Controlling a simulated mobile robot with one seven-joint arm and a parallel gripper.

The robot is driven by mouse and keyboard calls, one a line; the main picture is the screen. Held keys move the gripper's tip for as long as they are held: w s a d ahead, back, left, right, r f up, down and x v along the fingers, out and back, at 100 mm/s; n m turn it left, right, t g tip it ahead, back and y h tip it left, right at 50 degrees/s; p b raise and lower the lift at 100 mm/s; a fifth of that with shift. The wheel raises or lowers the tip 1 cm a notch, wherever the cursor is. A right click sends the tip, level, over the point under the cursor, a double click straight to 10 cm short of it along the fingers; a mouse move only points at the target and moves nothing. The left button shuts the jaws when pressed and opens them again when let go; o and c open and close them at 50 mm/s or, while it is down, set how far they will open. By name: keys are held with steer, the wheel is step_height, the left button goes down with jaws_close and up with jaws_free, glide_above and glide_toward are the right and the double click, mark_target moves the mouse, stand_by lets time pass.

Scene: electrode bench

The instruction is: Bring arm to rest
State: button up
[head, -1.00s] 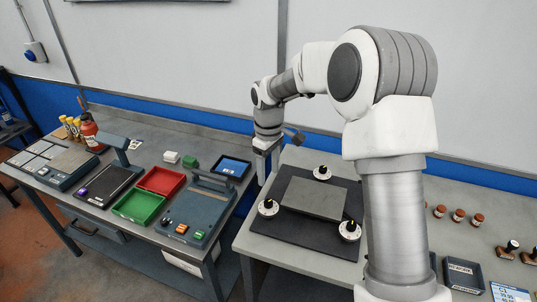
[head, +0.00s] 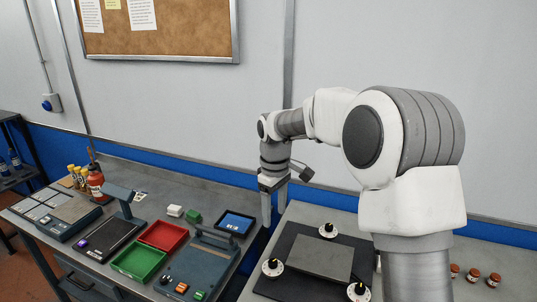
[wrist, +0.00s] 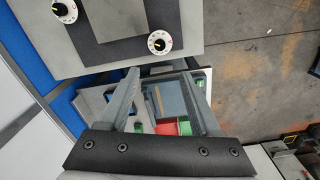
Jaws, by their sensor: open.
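My gripper (head: 274,204) points down at the gap between the left bench (head: 120,170) and the right bench (head: 300,212). In the wrist view my gripper (wrist: 165,85) shows two fingers spread apart with nothing between them. Beyond the fingers the wrist view shows the red tray (wrist: 165,128), the green tray (wrist: 186,127) and part of the left bench. My arm reaches across the right side of the head view and hides part of the right bench.
The dark mat with a grey plate (head: 312,255) and several white dials (head: 328,231) lies close to my gripper. The left bench holds a red tray (head: 163,236), a green tray (head: 139,262), a tablet (head: 237,223) and a red bottle (head: 95,183). Brown jars (head: 473,274) stand at right.

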steer(key=s+d+r+m+t, duration=0.3)
steer(key=s+d+r+m, duration=0.3)
steer(key=s+r, duration=0.6)
steer(key=s+d+f+m+t, duration=0.1)
steer(key=s+d+m, duration=0.1)
steer(key=s, duration=0.6)
steer(key=s+d+m+t, duration=0.1)
steer(key=s+d+m, duration=0.1)
steer(key=s, duration=0.7)
steer(key=shift+d+f+t, duration=0.3)
steer(key=shift+d+f, duration=0.05)
steer(key=shift+d, duration=0.5)
steer(key=shift+d+m, duration=0.15)
steer(key=shift+m, duration=0.15)
